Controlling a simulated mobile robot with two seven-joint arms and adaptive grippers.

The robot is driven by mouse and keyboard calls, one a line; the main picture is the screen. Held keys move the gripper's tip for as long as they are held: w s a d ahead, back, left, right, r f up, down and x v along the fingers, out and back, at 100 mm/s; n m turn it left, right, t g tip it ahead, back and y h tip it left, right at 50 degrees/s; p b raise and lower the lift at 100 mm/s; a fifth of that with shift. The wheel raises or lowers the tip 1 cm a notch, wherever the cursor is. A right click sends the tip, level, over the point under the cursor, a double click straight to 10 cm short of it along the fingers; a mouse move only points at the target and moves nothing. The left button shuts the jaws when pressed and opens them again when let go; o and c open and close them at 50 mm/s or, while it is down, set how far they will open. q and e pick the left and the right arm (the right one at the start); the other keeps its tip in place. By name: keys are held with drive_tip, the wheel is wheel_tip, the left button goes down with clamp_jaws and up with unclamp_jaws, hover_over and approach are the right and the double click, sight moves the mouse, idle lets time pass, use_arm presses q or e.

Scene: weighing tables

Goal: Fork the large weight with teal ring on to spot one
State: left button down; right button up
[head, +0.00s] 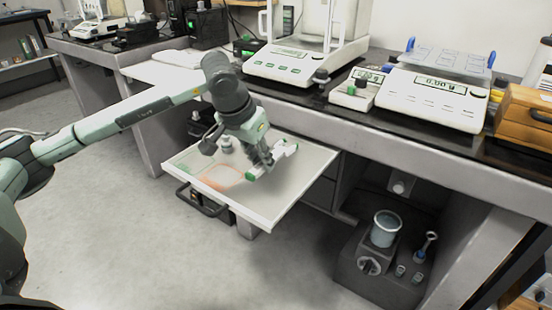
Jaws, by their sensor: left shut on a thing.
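My left gripper (262,164) reaches down over a white pull-out shelf (285,208). It is shut on a white piece with green ends (287,151), perhaps the fork; the fingers partly hide it. The piece is low over the shelf's right half, and I cannot tell if it touches. A small grey knobbed object (227,146), perhaps a weight, stands near the shelf's back left; no teal ring can be made out on it. Faint green and orange outlined areas mark the shelf's left and middle; no numbers are readable. My right gripper is not in view.
Balances (432,101) and (305,64) stand on the dark-topped table above the shelf. A wooden box (525,118) is at the right. Below right, a grey unit (372,279) carries a pale blue cup (385,230). The shelf's front is bare.

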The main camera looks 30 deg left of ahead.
use_arm(q)
drive_tip(key=shift+r+p, duration=1.95)
drive_tip(key=shift+r, duration=1.45)
